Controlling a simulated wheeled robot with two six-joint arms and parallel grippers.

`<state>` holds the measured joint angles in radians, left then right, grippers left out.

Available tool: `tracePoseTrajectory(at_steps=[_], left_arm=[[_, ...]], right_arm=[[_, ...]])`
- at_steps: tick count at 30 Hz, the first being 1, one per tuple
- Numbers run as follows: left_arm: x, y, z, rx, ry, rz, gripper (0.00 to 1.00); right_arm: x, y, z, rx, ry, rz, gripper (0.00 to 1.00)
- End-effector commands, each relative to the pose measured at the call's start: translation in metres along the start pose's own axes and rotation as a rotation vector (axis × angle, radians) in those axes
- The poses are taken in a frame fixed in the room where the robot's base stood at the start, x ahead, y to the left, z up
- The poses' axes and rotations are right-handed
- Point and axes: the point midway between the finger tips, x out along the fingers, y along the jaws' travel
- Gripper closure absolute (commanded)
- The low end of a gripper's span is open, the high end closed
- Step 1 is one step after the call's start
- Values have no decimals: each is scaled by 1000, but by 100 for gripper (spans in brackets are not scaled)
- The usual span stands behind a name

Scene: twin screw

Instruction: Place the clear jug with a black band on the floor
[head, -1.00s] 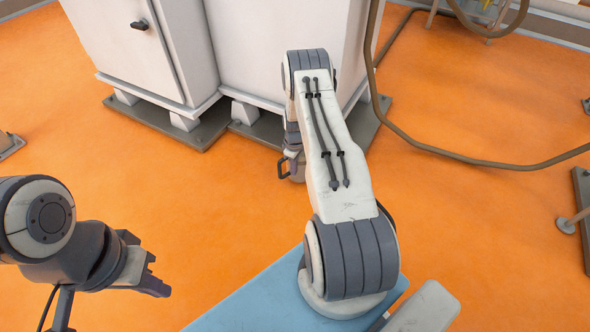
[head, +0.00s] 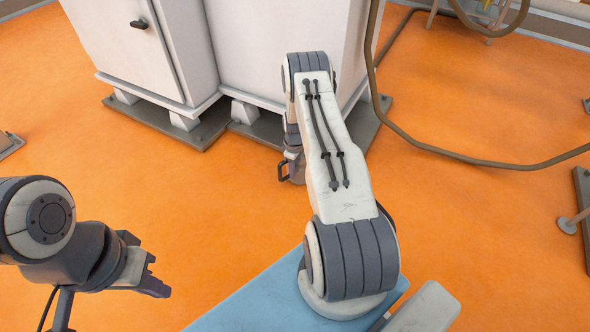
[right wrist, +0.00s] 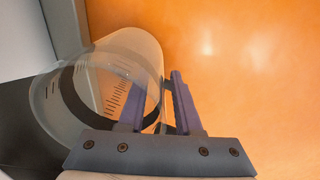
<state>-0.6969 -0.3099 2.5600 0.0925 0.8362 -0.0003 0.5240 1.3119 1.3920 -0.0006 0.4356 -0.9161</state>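The clear jug (right wrist: 108,84) with a black band and dark measuring marks is in the right wrist view, left of the middle. My right gripper (right wrist: 157,92) is at its right-hand side. One finger shows through the clear wall and the other lies outside, and they appear shut on the jug's side or handle. In the head view my right gripper (head: 296,172) hangs low over the floor (head: 220,220), largely hidden by my arm; I cannot make out the jug there, nor tell whether it touches the floor. My left gripper (head: 148,272) is at the lower left, open and empty.
White cabinets (head: 265,50) on dark base plates (head: 200,136) stand just behind my right gripper. A brown hose (head: 440,152) curves across the floor on the right.

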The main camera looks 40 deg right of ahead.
Motion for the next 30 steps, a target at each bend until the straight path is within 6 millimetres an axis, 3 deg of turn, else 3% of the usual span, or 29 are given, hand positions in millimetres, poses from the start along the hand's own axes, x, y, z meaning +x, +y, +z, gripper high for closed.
tracePoseTrajectory(at_steps=[12, 18, 30], left_arm=[[-51, 4, -3, 0, 0, 0, 100], [-67, 5, -4, 0, 0, 0, 100], [-71, 5, -4, 0, 0, 0, 100]], right_arm=[[-87, 0, 0, 0, 1, 1, 67], [-119, 0, 0, 0, 0, 1, 67], [-134, -2, -4, -3, 1, 1, 67]])
